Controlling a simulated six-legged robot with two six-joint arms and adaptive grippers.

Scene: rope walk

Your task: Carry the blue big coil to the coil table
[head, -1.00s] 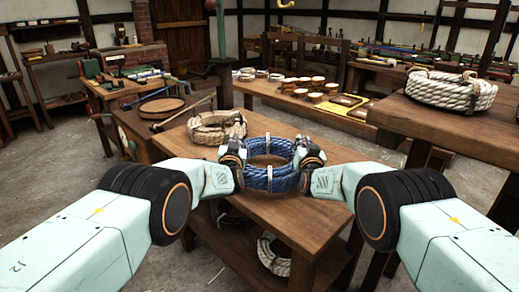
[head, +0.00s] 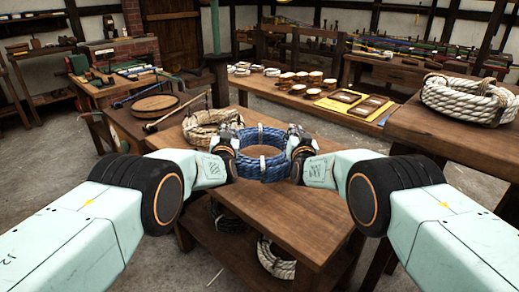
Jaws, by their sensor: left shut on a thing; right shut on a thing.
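The blue big coil (head: 262,170) is a thick ring of blue rope with pale bindings, in the middle of the head view. My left gripper (head: 230,155) is shut on its left side and my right gripper (head: 297,152) is shut on its right side. The coil appears over the wooden table (head: 290,215) in front of me; I cannot tell whether it touches the top. A tan coil (head: 210,124) lies on that table, behind and left of the blue one. Which table is the coil table is not marked.
A white coil (head: 468,98) lies on a higher table (head: 450,135) at right. A low bench (head: 350,126) behind holds small round pieces and a yellow board (head: 352,104). More coils sit on the shelf below, including a pale one (head: 275,258). Floor at left (head: 60,190) is clear.

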